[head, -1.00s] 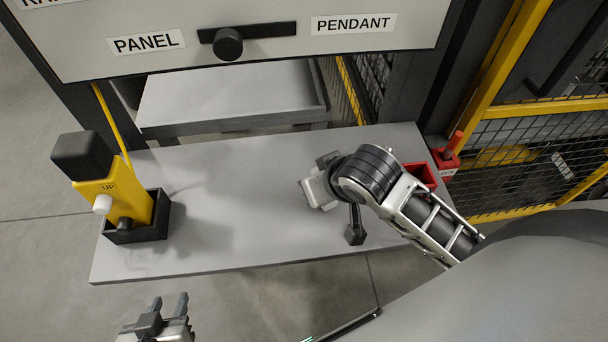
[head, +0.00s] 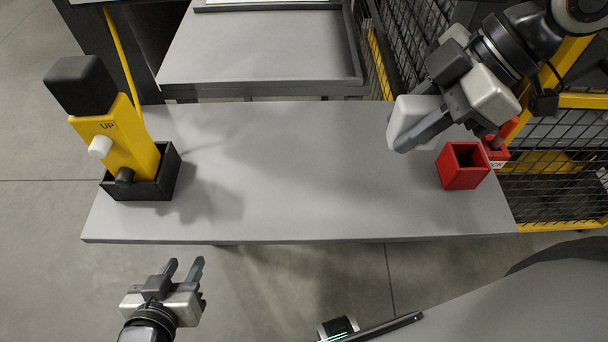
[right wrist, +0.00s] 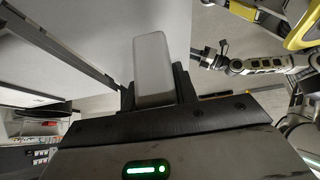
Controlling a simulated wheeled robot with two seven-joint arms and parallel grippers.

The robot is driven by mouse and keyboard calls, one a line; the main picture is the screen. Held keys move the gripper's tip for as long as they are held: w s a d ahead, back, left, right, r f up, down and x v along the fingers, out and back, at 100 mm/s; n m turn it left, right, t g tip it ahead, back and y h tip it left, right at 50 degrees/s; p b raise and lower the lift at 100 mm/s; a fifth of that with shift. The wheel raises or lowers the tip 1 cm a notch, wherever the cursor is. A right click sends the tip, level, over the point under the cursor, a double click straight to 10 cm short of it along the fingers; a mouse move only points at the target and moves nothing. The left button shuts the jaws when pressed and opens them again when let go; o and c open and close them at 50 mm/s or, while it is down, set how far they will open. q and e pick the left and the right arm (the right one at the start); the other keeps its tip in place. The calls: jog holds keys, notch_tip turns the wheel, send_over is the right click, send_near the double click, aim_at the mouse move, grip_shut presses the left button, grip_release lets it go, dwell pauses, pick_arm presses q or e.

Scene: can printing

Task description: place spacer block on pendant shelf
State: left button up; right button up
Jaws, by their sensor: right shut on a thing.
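The spacer block (head: 403,118) is a pale, whitish-grey rounded block held between the fingers of my right gripper (head: 416,124). It also shows upright between the fingers in the right wrist view (right wrist: 152,70). In the head view it appears over the back right part of the grey pendant shelf (head: 300,190); its exact height above the surface is hard to tell. My left gripper (head: 184,268) is open and empty, in front of the shelf's front edge at lower left.
A yellow pendant (head: 125,140) leans in a black holder (head: 150,190) at the shelf's left end. An open red box (head: 463,168) stands at the right end, near yellow-framed mesh fencing (head: 560,190). The shelf's middle is clear. A grey tray (head: 260,50) lies behind.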

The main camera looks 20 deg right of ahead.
jog(key=shift+w+a, duration=0.2)
jog(key=shift+a, duration=0.3)
jog(key=w+a+f, duration=0.2)
jog(key=a, duration=0.1)
jog(key=w+a+f, duration=0.2)
jog(key=a+f, duration=0.1)
jog(key=w+a+f, duration=0.1)
jog(key=a+f, duration=0.2)
jog(key=shift+w+a, duration=0.35)
jog(key=shift+w, duration=0.05)
jog(key=shift+x, duration=0.95)
pick_arm(q)
jog(key=shift+f, duration=0.15)
pick_arm(e)
jog(key=shift+w+a+f, duration=0.1)
jog(key=shift+w+f, duration=0.05)
jog(key=shift+f, duration=0.65)
jog(key=shift+w+f, duration=0.1)
jog(key=shift+f, duration=0.7)
jog(key=shift+f, duration=0.1)
jog(key=o, duration=1)
jog(key=shift+c, duration=0.2)
